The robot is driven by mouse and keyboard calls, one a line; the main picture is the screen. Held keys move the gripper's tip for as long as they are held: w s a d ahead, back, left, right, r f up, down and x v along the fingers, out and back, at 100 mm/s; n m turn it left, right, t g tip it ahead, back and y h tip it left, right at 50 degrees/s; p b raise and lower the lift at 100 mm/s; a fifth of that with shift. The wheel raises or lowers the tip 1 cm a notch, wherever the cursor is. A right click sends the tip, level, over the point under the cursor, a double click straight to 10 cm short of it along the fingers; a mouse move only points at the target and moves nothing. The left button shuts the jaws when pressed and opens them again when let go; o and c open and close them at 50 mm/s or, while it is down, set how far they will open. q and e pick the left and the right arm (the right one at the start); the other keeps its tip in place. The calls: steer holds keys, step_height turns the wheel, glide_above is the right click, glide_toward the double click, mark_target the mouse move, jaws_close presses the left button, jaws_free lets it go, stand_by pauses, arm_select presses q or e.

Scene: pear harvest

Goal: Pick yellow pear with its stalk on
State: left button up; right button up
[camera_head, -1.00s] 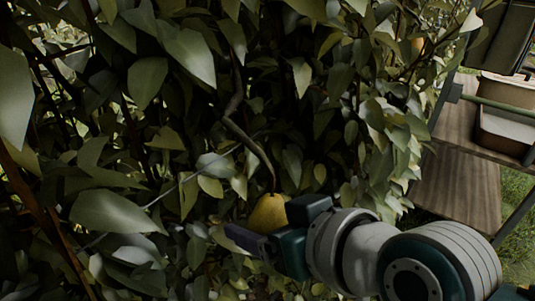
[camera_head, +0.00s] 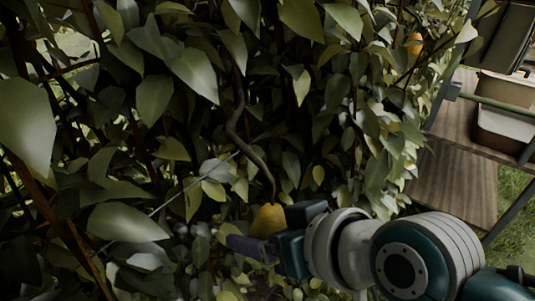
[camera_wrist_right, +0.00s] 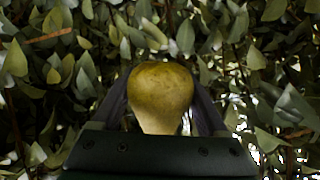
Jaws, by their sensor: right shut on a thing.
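A yellow pear (camera_head: 267,219) hangs at the lower middle of the head view, under a bent brown twig (camera_head: 246,146). Its stalk shows at its top and meets the twig's end. My right gripper (camera_head: 262,238) comes in from the lower right and is shut on the pear, one finger in front of it. In the right wrist view the pear (camera_wrist_right: 161,92) sits between the two dark fingers, its rounded end towards the top of the picture. Its narrow end is partly hidden by the gripper's body. My left gripper is not in view.
Dense leaves surround the pear and gripper. A thin wire (camera_head: 190,186) crosses behind at the left. Another orange-yellow fruit (camera_head: 414,43) hangs at the upper right. A wooden shelf (camera_head: 452,185) and a brown bin (camera_head: 506,105) stand at the right.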

steer(key=shift+s, duration=0.1)
stand_by(0.3)
steer(key=shift+s+r+g+p, duration=0.3)
steer(key=shift+g+p, duration=0.3)
steer(key=shift+p, duration=0.35)
steer(key=shift+s+m, duration=0.2)
steer(key=shift+m, duration=0.1)
steer(key=shift+f, duration=0.1)
steer(key=shift+g, duration=0.3)
